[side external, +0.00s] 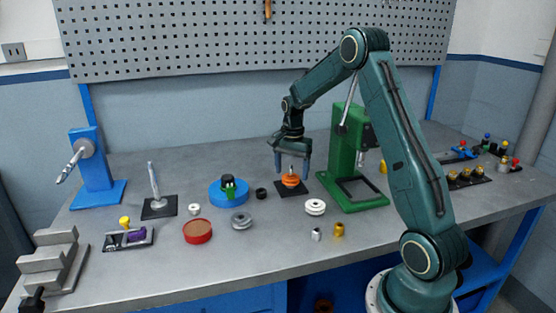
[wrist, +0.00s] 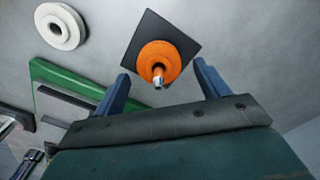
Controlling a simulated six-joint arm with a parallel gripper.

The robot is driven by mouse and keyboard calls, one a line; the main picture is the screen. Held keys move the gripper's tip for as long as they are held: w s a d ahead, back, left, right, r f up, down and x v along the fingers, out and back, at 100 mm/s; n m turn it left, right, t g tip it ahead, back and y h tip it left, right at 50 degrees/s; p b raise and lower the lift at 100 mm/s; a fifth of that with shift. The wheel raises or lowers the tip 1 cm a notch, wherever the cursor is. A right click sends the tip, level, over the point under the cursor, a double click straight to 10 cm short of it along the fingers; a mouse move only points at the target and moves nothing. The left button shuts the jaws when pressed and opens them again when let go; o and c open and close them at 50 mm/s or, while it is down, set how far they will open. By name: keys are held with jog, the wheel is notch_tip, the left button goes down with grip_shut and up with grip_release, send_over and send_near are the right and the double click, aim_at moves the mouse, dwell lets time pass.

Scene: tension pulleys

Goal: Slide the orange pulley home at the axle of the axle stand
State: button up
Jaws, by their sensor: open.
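The orange pulley (side external: 290,181) lies flat on a small black square plate (side external: 280,189), with a short metal pin through its middle. In the wrist view the orange pulley (wrist: 158,61) sits on the black plate (wrist: 183,38). My gripper (side external: 292,170) points down above it, open, a blue finger on either side. The wrist view shows gaps between fingers (wrist: 161,72) and pulley. A blue stand (side external: 88,150) with a slanting grey axle (side external: 72,165) is at the far left. An upright metal rod (side external: 153,178) stands on another black plate (side external: 160,208). I cannot tell which is the axle stand.
A green press-like frame (side external: 346,150) stands close right of my gripper. White (side external: 315,207) and grey (side external: 241,220) pulleys, a blue round fixture (side external: 228,193) and a red round tin (side external: 198,231) lie nearby. A stepped grey block (side external: 55,262) is at front left.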

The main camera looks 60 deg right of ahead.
notch_tip(320, 180, up, 12)
dwell(0.6)
jog(key=s+a+r+n+t, duration=0.1)
jog(key=s+a+r+n, duration=0.3)
jog(key=a, duration=0.5)
jog(key=s+a+r+n+t, duration=0.2)
jog(key=s+a+r+n, duration=0.25)
jog(key=a, duration=0.45)
jog(key=s+a+f+n+t, duration=0.2)
jog(key=s+a+f+n, duration=0.1)
jog(key=s+a+n, duration=0.6)
jog(key=s+a, duration=0.1)
jog(key=s, duration=0.3)
jog(key=shift+s+f+t, duration=0.15)
jog(key=shift+s+t, duration=0.15)
jog(key=shift+s, duration=0.1)
